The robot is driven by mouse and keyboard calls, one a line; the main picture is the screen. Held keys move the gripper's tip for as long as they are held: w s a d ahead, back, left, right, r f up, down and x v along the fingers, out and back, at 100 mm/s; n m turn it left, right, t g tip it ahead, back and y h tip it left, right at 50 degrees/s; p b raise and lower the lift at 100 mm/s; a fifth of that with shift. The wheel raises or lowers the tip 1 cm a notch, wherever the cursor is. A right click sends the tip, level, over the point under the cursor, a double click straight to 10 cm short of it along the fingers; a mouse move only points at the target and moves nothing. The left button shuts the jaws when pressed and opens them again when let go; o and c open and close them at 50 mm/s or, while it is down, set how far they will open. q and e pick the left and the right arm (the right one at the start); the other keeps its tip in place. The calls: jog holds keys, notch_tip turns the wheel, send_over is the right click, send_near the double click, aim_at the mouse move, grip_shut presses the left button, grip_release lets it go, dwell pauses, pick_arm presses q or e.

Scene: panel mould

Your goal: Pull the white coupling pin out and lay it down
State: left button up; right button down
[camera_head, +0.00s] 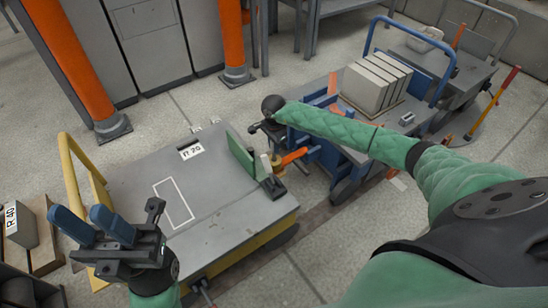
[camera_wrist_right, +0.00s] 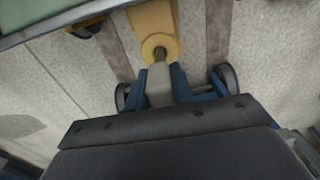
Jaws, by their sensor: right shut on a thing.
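The white coupling pin (camera_wrist_right: 159,84) shows in the right wrist view as a pale grip between the two blue fingers of my right gripper (camera_wrist_right: 160,88). Its dark metal shank meets the round eye of a yellow drawbar (camera_wrist_right: 160,42); I cannot tell how deep it sits. In the head view my right gripper (camera_head: 268,140) hangs over the coupling between the grey flat cart (camera_head: 225,215) and the blue cart (camera_head: 325,155). The pin is hard to make out there. My left gripper (camera_head: 86,219) is open and empty, its blue fingers apart, beside the grey cart's near left corner.
The blue cart carries pale panels (camera_head: 375,84). Orange posts (camera_head: 232,40) stand behind. A yellow rail (camera_head: 82,170) rises at left.

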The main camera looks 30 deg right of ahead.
jog(key=shift+r+p, duration=1)
jog(key=shift+r, duration=1.2)
jog(key=shift+r, duration=0.1)
jog(key=shift+r+p, duration=0.95)
jog(key=shift+r, duration=1)
